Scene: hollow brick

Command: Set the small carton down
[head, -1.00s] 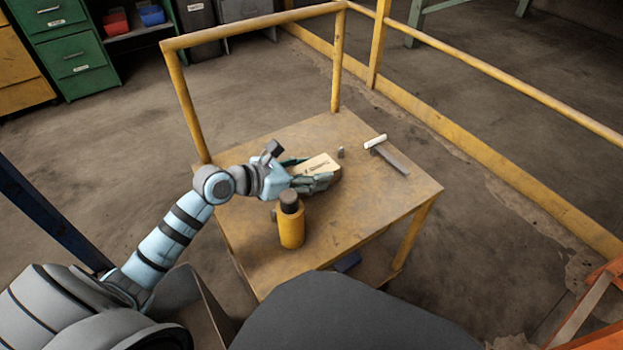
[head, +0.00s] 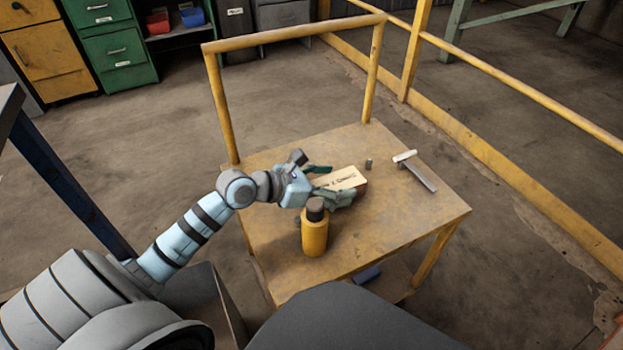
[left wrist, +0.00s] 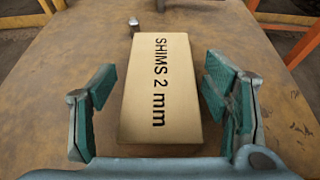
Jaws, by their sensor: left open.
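The small carton (head: 341,179) is tan and box-shaped, and lies flat on the worn yellow table (head: 375,225). In the left wrist view the carton (left wrist: 157,90) bears the print "SHIMS 2 mm". My left gripper (head: 328,182) is at the carton, with one finger on each side of it. In the left wrist view my left gripper (left wrist: 160,105) is open, with a gap between each green-padded finger and the carton. My right gripper is not in view.
A yellow bottle with a dark cap (head: 314,235) stands just in front of my left gripper. A hammer (head: 414,170) and a small grey cylinder (head: 368,163) are on the table beyond the carton. The table has a yellow rail (head: 300,34) at the back. Its right front is clear.

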